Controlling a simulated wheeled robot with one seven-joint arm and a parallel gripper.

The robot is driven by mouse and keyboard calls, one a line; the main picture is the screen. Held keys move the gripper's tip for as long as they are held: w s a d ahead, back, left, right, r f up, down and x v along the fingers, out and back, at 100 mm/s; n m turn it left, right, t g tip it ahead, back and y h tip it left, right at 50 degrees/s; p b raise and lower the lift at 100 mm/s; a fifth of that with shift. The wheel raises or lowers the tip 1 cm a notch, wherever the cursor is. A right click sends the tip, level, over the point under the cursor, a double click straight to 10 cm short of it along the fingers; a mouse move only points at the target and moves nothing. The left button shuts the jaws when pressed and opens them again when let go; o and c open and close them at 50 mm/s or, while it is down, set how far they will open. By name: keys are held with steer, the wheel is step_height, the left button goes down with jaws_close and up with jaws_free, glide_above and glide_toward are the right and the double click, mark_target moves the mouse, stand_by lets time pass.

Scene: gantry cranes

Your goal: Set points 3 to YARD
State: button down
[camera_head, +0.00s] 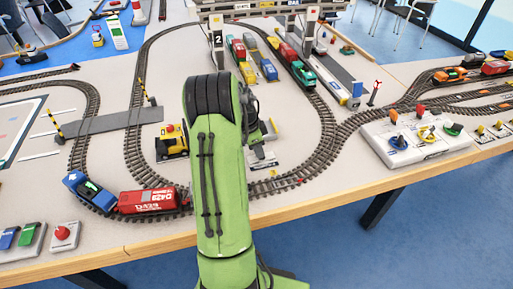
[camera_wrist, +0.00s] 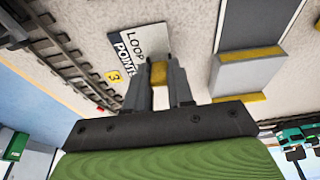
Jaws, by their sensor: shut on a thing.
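The points 3 plate (camera_wrist: 128,42) shows in the wrist view, with "LOOP", "POINTS" and a yellow "3" readable. The rest of its lettering is covered by my fingers. My gripper (camera_wrist: 160,76) is shut on a small yellow lever handle (camera_wrist: 159,72) at the plate. How far the lever leans, and to which side, I cannot tell. In the head view my green arm reaches over the table's front edge, and the lever and fingertips cannot be made out there.
A blue locomotive (camera_head: 90,191) and red wagon (camera_head: 147,201) stand on the front-left loop. A yellow locomotive (camera_head: 172,143) is left of my arm. A white lever box (camera_head: 415,138) stands at right. A grey block with yellow edges (camera_wrist: 246,75) is near my fingers.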

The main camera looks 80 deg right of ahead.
steer(key=shift+s+d+r+t+y+p, duration=0.15)
steer(key=shift+s+r+t+y+p, duration=0.15)
steer(key=shift+t+p, duration=0.3)
steer(key=shift+s+d+r+t+y+p, duration=0.1)
steer(key=shift+s+d+t+y+p, duration=0.1)
steer(key=shift+t+y+p, duration=0.3)
steer(key=t+p, duration=0.1)
steer(key=p, duration=0.1)
steer(key=t+y+p, duration=0.1)
steer(key=p, duration=0.1)
steer(key=shift+s+d, duration=0.15)
steer(key=shift+s, duration=0.25)
steer(key=t+p, duration=0.1)
steer(key=p, duration=0.1)
steer(key=t+y+p, duration=0.1)
steer(key=shift+s+d+f+t, duration=0.25)
steer(key=shift+s+t, duration=0.05)
steer(key=shift+s+d+f+t+y+p, duration=0.2)
steer(key=shift+f+t+y+p, duration=0.1)
steer(key=shift+t+y+p, duration=0.4)
steer(key=c, duration=1)
jaws_free()
